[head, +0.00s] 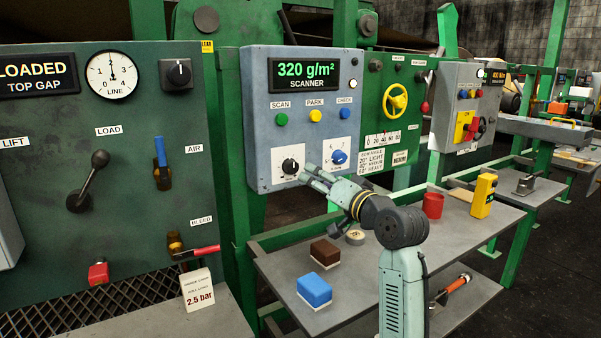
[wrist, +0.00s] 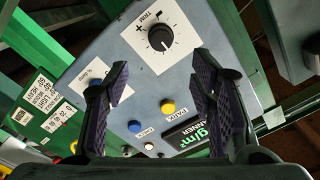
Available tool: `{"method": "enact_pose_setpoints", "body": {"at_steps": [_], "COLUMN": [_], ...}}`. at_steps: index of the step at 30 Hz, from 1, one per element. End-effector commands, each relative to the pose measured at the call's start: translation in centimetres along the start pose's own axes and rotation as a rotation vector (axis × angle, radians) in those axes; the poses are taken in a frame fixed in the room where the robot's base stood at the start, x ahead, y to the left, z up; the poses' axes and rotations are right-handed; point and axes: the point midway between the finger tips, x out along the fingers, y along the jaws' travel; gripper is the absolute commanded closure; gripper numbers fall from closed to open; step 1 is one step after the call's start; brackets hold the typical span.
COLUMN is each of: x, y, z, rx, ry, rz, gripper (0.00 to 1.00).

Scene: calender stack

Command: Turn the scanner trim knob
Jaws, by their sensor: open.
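The scanner panel (head: 304,95) is a grey-blue box with a green "320 g/m² SCANNER" display. At its lower left, a black knob (head: 290,166) with a white pointer line sits on a white plate with plus and minus marks. In the wrist view this black knob (wrist: 160,38) shows upside down, ahead of my fingertips and roughly centred between them. A blue knob (head: 339,157) is on the plate to its right. My gripper (head: 308,178) is open and empty, just right of and below the black knob in the head view. The fingers (wrist: 162,78) appear apart from the knob.
Green, yellow and blue buttons (head: 315,115) sit above the knobs. A yellow handwheel (head: 395,99) is on the green panel to the right. Below my arm, a grey table (head: 275,268) holds brown and blue blocks, a red cup (head: 433,205) and a yellow device (head: 483,196).

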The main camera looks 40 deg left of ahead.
Motion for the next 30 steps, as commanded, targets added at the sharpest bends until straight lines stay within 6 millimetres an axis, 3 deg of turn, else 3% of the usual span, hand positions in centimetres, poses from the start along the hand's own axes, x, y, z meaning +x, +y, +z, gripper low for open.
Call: {"method": "enact_pose_setpoints", "body": {"at_steps": [15,21,30], "x": [8.8,10.1,10.1], "y": [-0.3,-0.2,-0.2], "z": [-0.1,0.0,0.0], "rx": [-0.004,-0.005,-0.006], "ry": [0.0,0.002,0.002], "rz": [-0.001,-0.001,-0.001], "gripper": [0.49,0.49,0.52]}}
